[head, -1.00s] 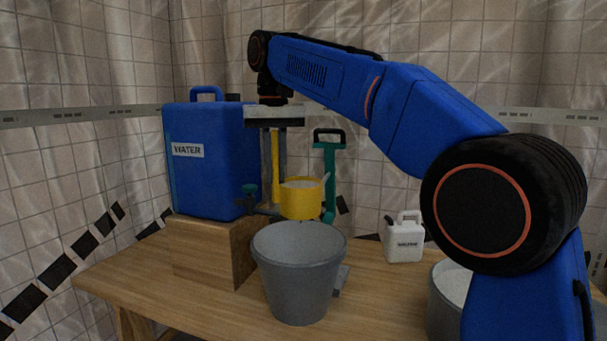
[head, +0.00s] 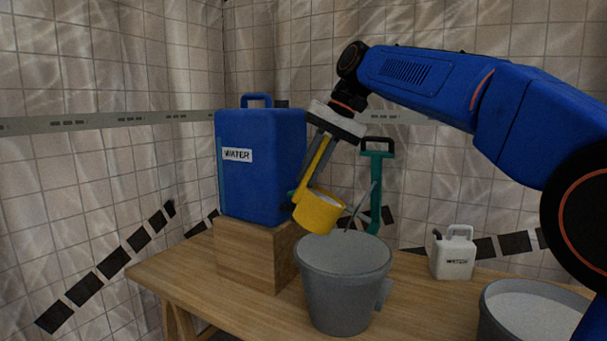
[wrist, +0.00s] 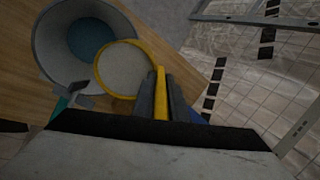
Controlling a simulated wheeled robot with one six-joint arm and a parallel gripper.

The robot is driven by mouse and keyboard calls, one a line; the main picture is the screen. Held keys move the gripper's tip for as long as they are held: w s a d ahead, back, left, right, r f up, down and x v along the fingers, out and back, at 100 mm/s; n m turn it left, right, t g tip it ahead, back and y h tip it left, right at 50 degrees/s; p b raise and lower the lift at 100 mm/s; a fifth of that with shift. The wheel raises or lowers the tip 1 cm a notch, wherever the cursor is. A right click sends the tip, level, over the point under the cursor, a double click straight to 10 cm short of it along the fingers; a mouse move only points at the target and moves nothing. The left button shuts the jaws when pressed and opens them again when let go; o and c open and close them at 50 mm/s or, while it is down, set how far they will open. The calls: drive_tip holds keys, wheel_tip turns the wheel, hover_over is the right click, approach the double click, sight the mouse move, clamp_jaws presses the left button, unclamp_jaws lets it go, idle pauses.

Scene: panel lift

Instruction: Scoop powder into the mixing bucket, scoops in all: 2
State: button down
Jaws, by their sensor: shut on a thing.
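My gripper (head: 311,168) is shut on the upright handle of a yellow scoop (head: 318,212) and tilts it over the left rim of the grey mixing bucket (head: 345,295). The scoop's mouth leans right, toward the bucket. In the wrist view the scoop cup (wrist: 127,70) holds pale powder and overlaps the bucket (wrist: 58,58), which has something blue-grey at its bottom. My fingers (wrist: 161,97) flank the yellow handle there. A grey tub (head: 490,300) of white powder stands at the lower right, partly cut off.
A blue water jug (head: 260,180) stands on a wooden block (head: 250,262) left of the bucket. A teal tool (head: 375,180) with a black grip stands behind the bucket, and a thin grey rod (head: 368,203) shows near it. A small white jug (head: 455,258) is at right. The table's front left (head: 190,275) is clear.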

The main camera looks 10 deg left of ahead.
drive_tip(key=d+y, duration=0.2)
drive_tip(key=w+d+y, duration=0.1)
drive_tip(key=d+y, duration=0.1)
drive_tip(key=y, duration=0.1)
drive_tip(key=d+f+g+y, duration=0.1)
drive_tip(key=d+y, duration=0.1)
drive_tip(key=shift+w+d+f, duration=0.1)
drive_tip(key=shift+w+d, duration=0.05)
drive_tip(key=shift+d, duration=0.2)
drive_tip(key=w+d+f+g+y, duration=0.1)
drive_tip(key=d+f+y, duration=0.2)
drive_tip(key=d+y, duration=0.4)
drive_tip(key=shift+w+d+f+g+y, duration=0.15)
drive_tip(key=shift+d+f+g+y, duration=0.2)
drive_tip(key=shift+y, duration=0.45)
drive_tip(key=shift+r, duration=0.1)
idle(0.4)
